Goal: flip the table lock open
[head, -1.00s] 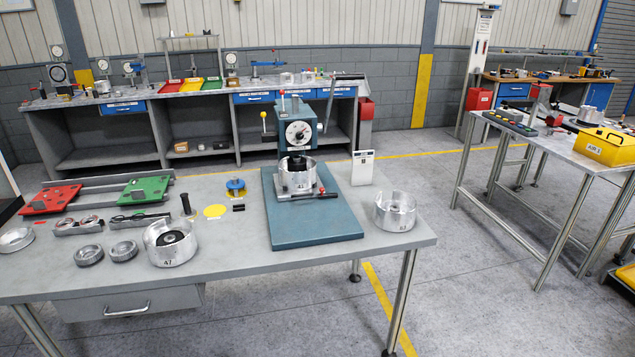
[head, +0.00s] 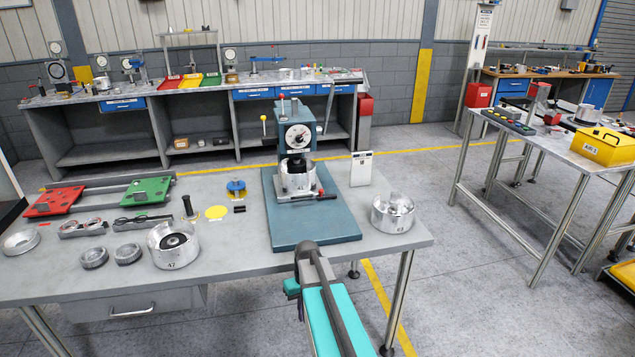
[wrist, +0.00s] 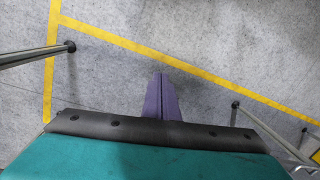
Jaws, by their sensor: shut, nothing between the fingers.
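A blue press (head: 296,130) with a round dial stands on a blue-green base plate (head: 330,232) on the workbench. A metal cup-shaped part (head: 297,180) sits on its table. A black lever (head: 318,197) with a red piece at its root sticks out to the right at the table's front; it looks like the table lock and lies about level. My gripper shows in the wrist view as purple fingers (wrist: 161,78), closed together, empty, above bare floor. In the head view my teal arm rises in front of the bench edge; the fingers cannot be made out there.
A metal cup (head: 394,213) stands at the bench's right end, and cup 47 (head: 173,246) at front left. A white sign card (head: 361,169) stands right of the press. Red (head: 53,200) and green (head: 146,191) plates lie at left.

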